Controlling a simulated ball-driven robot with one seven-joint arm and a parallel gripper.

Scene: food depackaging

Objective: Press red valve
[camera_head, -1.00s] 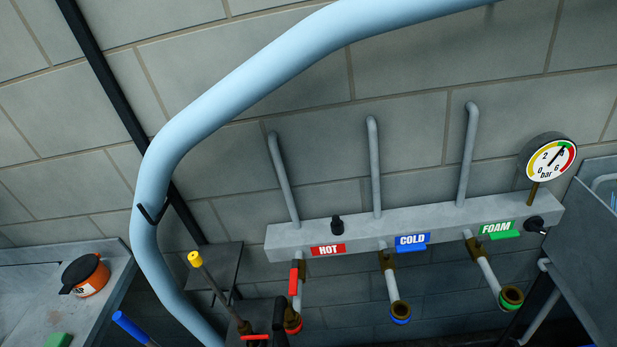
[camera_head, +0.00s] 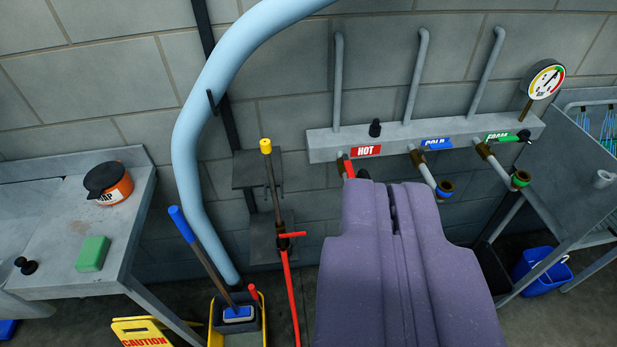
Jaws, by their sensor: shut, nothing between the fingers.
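The red valve (camera_head: 348,167) is a red lever on the outlet under the red HOT label (camera_head: 366,151) of the grey wall manifold (camera_head: 325,145). Only its upper part shows; the rest of that outlet is hidden behind my gripper. My gripper (camera_head: 392,195) is the purple body at the lower right of centre. It is shut and empty, with a narrow dark seam down the middle. Its tip appears just below and right of the red lever in the picture; I cannot tell whether they touch.
Blue COLD (camera_head: 437,143) and green FOAM (camera_head: 497,136) outlets are to the right, beneath a gauge (camera_head: 545,79). A yellow-tipped lance (camera_head: 271,180) with a red lever stands left. A mop bucket (camera_head: 216,325), caution sign (camera_head: 150,333) and sink counter (camera_head: 140,225) are lower left.

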